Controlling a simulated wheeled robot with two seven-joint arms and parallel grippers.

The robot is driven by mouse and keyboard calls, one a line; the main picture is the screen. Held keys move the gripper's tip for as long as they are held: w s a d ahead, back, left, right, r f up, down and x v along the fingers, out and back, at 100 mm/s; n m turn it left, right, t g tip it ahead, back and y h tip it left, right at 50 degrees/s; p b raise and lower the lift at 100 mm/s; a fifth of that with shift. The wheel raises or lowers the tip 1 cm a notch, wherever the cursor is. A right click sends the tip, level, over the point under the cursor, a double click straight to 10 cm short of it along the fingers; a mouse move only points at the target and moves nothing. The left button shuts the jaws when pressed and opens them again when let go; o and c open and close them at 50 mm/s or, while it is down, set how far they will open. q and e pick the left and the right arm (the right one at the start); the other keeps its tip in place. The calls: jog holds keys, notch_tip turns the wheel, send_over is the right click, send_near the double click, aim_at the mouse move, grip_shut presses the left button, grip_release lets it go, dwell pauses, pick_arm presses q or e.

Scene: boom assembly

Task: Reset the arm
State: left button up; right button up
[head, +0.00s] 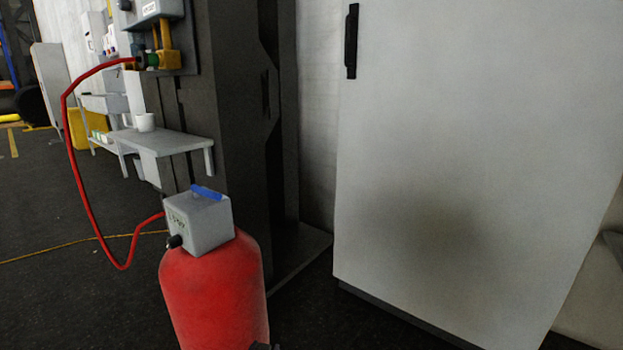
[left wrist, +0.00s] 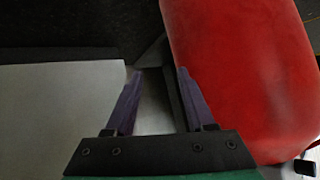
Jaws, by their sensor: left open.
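My left gripper (left wrist: 160,72) shows in the left wrist view with its two purple fingers apart and nothing between them. A red tank (left wrist: 240,70) is just to the right of the fingers in that view. I cannot tell whether they touch. In the head view the red tank (head: 213,290) stands upright at the lower middle, with a grey box (head: 200,225) on top that carries a blue handle (head: 207,192). My right gripper is not in view. A small dark part at the bottom edge of the head view is too cut off to identify.
A red hose (head: 80,190) loops from the grey box up to a fitting on the dark pillar (head: 235,110). A large grey cabinet (head: 470,150) fills the right. A small shelf (head: 165,142) with a white mug (head: 145,122) stands behind the tank. Dark floor (head: 50,220) lies open at left.

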pick_arm(q)
jog(key=s+d+f+h, duration=0.2)
jog(key=s+d+h, duration=0.15)
jog(key=s, duration=0.85)
jog(key=s+d+f+h, duration=0.1)
jog(key=s+d+h, duration=0.3)
jog(key=s, duration=0.7)
jog(key=s+a+r+g+y+p, duration=0.1)
jog(key=s+a+g+y+p, duration=0.1)
jog(key=s+a+p, duration=0.5)
jog(key=s+a+r+g+y+p, duration=0.2)
jog(key=s+a+g+p, duration=0.2)
jog(key=p, duration=1.4)
jog(key=s+a+r+m+g+y+p, duration=0.1)
jog(key=s+a+g+y+p, duration=0.1)
jog(key=s+a+p, duration=0.8)
jog(key=g+p, duration=0.1)
jog(key=p, duration=0.2)
jog(key=shift+s+r+g, duration=0.3)
jog(key=shift+r, duration=0.05)
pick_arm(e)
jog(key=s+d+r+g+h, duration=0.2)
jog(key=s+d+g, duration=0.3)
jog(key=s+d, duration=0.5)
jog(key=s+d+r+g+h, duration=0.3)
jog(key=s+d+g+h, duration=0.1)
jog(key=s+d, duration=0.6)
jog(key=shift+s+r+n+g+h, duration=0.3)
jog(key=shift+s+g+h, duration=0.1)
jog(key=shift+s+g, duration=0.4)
